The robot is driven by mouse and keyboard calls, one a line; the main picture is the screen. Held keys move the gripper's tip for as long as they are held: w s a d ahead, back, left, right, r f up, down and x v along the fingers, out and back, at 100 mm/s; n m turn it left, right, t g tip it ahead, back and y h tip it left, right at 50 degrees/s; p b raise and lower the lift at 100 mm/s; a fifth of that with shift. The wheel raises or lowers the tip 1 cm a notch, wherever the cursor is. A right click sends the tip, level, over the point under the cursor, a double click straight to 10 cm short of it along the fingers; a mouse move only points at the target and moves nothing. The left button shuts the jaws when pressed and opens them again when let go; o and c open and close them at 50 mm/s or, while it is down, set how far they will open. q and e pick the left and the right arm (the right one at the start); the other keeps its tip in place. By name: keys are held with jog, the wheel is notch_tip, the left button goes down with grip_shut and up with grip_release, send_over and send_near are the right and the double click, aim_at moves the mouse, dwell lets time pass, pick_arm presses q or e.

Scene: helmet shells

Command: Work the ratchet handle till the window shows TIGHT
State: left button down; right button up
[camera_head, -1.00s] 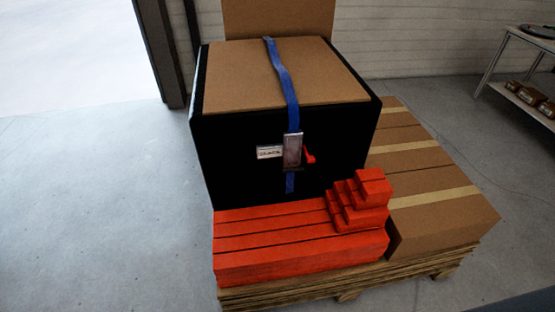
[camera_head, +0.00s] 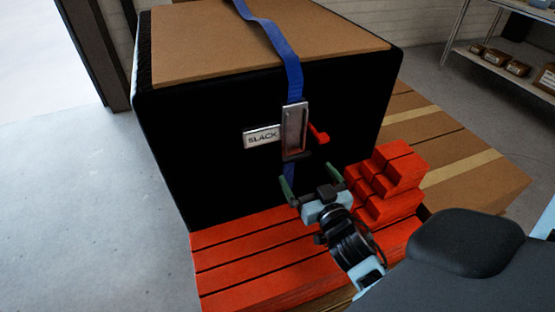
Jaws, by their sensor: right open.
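The ratchet (camera_head: 295,130) is a grey metal plate on the blue strap (camera_head: 284,48), against the front of the black crate (camera_head: 200,150). A red piece (camera_head: 319,133) sticks out at its right side, and a dark bar shows at its lower end. The window (camera_head: 261,137) to its left reads SLACK. My right gripper (camera_head: 312,181) is open and empty, just below the ratchet, with its green-tipped fingers on either side of the lower strap. I cannot tell how far it stands off the crate. My left gripper is not in view.
Red stepped blocks (camera_head: 390,178) stand right of my right gripper, on red slabs (camera_head: 235,260) below the crate. Brown cartons (camera_head: 480,165) lie at the right. A shelf (camera_head: 500,65) stands at the back right. The floor at left is clear.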

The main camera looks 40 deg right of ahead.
aim_at(298, 159)
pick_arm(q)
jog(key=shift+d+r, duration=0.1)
pick_arm(e)
jog(key=shift+r, duration=0.1)
jog(key=x, duration=0.7)
jog(key=shift+w+d, duration=0.1)
jog(key=shift+w, duration=0.2)
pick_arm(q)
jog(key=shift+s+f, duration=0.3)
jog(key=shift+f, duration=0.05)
